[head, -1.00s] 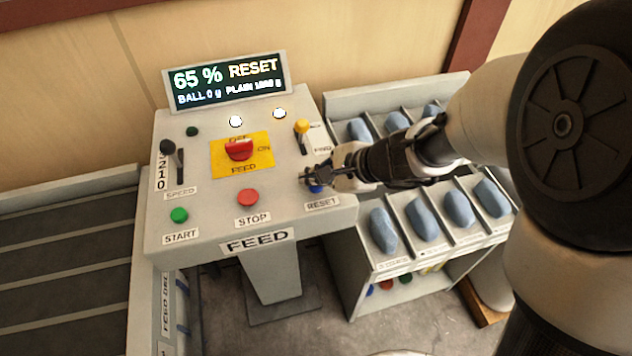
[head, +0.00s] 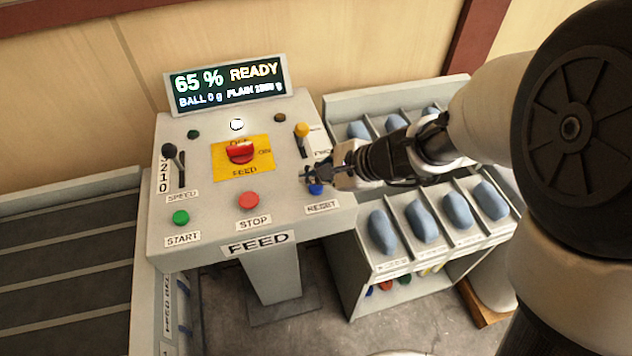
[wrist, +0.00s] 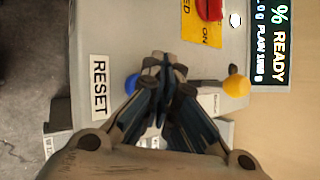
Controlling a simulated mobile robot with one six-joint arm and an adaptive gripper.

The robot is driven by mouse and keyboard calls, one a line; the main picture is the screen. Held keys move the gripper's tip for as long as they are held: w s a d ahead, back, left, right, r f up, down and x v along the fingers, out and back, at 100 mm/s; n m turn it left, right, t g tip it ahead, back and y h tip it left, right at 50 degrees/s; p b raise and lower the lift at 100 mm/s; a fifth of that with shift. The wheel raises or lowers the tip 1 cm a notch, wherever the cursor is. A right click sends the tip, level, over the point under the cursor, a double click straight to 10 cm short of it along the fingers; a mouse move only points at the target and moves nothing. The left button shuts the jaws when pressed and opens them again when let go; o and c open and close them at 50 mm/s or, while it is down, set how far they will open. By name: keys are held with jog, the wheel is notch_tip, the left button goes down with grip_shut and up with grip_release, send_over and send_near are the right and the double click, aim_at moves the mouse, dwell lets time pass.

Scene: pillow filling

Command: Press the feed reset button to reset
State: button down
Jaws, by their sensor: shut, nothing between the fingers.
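The feed panel (head: 210,225) is a grey console with a screen (head: 226,82) that reads "65 % READY". The blue reset button (head: 316,190) is at the panel's right, above its RESET label (head: 321,207). My gripper (head: 308,176) is shut and empty, its tips just above and beside the button in the head view. In the wrist view the shut fingertips (wrist: 160,62) are beside the blue button (wrist: 132,84), which is partly hidden by a finger. I cannot tell whether they touch it.
A red stop button (head: 249,201), green start button (head: 180,217), red feed switch (head: 240,152), black speed lever (head: 171,152) and yellow-knobbed lever (head: 302,130) are on the panel. A rack (head: 385,265) with blue pouches stands right. A dark slatted surface (head: 60,260) lies left.

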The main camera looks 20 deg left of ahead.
aim_at(315, 189)
jog(key=shift+r+p, duration=1.95)
jog(key=shift+r, duration=0.55)
